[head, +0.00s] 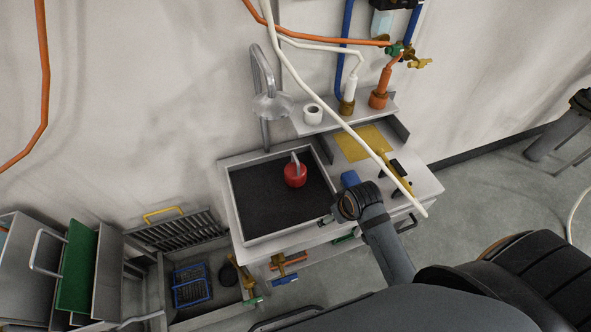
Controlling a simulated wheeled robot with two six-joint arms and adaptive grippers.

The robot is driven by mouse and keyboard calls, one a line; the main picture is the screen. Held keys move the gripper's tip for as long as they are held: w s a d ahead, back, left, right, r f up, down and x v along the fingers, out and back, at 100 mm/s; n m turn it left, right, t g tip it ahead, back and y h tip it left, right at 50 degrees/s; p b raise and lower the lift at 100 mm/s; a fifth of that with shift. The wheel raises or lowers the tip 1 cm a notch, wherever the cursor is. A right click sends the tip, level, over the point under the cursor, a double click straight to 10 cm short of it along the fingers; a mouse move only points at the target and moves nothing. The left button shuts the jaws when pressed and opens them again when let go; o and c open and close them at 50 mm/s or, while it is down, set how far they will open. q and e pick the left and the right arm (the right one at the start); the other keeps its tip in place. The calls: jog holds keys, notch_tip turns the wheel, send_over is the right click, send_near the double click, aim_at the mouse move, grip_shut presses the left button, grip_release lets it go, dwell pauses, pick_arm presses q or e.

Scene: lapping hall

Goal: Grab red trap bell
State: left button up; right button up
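The red trap bell (295,175) is a small red, rounded piece with a pale curved metal handle on top. It sits upright in the dark-bottomed tray (240,203) of the metal bench, right of the tray's middle. My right arm comes in from the lower right and ends over the bench's front edge, to the right of and nearer than the bell. Its wrist end (346,206) is apart from the bell. My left gripper is not in view.
A yellow sheet (362,144) and dark tools lie on the bench's right side. A shelf with a white roll (313,114) and hose fittings stands behind. A white hose (352,128) crosses above the bench. A rack (180,231) and a blue basket (192,286) are at lower left.

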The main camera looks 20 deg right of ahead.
aim_at(299, 169)
jog(key=w+a+r+n+y, duration=0.1)
jog(key=w+a+r+n, duration=0.15)
jog(key=w, duration=0.65)
jog(key=w+a+r+n+y, duration=0.1)
jog(key=w+r+n+y, duration=0.2)
jog(key=w, duration=0.6)
jog(key=shift+m+h, duration=0.25)
jog(key=shift+h, duration=0.35)
jog(key=x, duration=0.2)
jog(key=p+x, duration=0.1)
jog(key=x, duration=0.1)
jog(key=shift+a+r, duration=0.1)
jog(key=shift+a, duration=0.25)
jog(key=shift+p+x, duration=0.55)
jog(key=shift+x, duration=2.05)
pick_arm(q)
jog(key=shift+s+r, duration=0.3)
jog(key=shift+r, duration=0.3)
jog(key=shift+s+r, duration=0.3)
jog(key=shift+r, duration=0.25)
pick_arm(e)
jog(key=shift+s+d, duration=0.1)
jog(key=shift+s, duration=0.05)
jog(key=c, duration=1.5)
